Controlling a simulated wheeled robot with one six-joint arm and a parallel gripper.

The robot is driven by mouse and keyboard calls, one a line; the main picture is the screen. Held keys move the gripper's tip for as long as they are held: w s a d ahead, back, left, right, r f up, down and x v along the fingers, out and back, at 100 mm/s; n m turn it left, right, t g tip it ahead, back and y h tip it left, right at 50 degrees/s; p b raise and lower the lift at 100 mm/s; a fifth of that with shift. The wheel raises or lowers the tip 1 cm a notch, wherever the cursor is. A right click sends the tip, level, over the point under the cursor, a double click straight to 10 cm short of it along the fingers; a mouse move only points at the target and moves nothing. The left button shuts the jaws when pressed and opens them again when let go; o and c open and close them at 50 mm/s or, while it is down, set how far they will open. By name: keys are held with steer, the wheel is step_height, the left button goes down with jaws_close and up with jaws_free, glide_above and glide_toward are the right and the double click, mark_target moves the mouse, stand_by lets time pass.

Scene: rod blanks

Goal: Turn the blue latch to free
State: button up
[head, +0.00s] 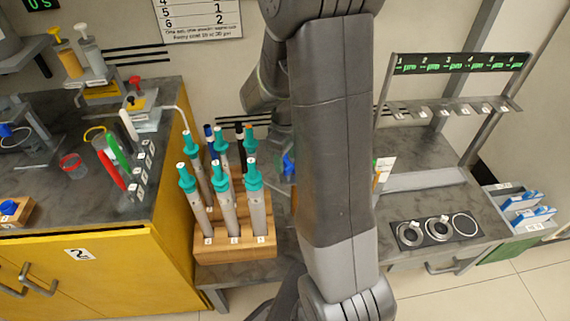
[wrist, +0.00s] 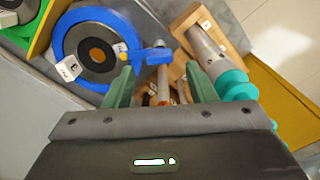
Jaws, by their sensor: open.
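The blue latch (wrist: 152,57) shows in the wrist view as a short bar beside a round fixture with a blue ring (wrist: 68,40) and a dark face. White tags sit at the ring's lower left and right; their writing is too small to read. My gripper (wrist: 160,75) is open, with its green fingers on either side of the latch's near part. I cannot tell whether they touch it. In the head view, a small blue part (head: 288,166) shows beside my arm, probably this latch or ring; my arm hides most of that area and the gripper.
A wooden rack (head: 235,272) of teal-capped rods stands close to the latch; it also shows in the wrist view (wrist: 182,25). A yellow cabinet (head: 95,275) with cluttered top is at left. A bench with round dishes (head: 438,229) and a numbered frame (head: 455,62) is at right.

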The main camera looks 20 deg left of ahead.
steer(key=shift+d+f, duration=0.1)
steer(key=shift+f, duration=1.35)
steer(key=shift+c, duration=0.4)
steer(key=c, duration=0.9)
steer(key=shift+m, duration=0.4)
steer(key=m, duration=0.4)
steer(key=shift+w, duration=0.1)
steer(key=m, duration=0.5)
steer(key=shift+d+r, duration=0.1)
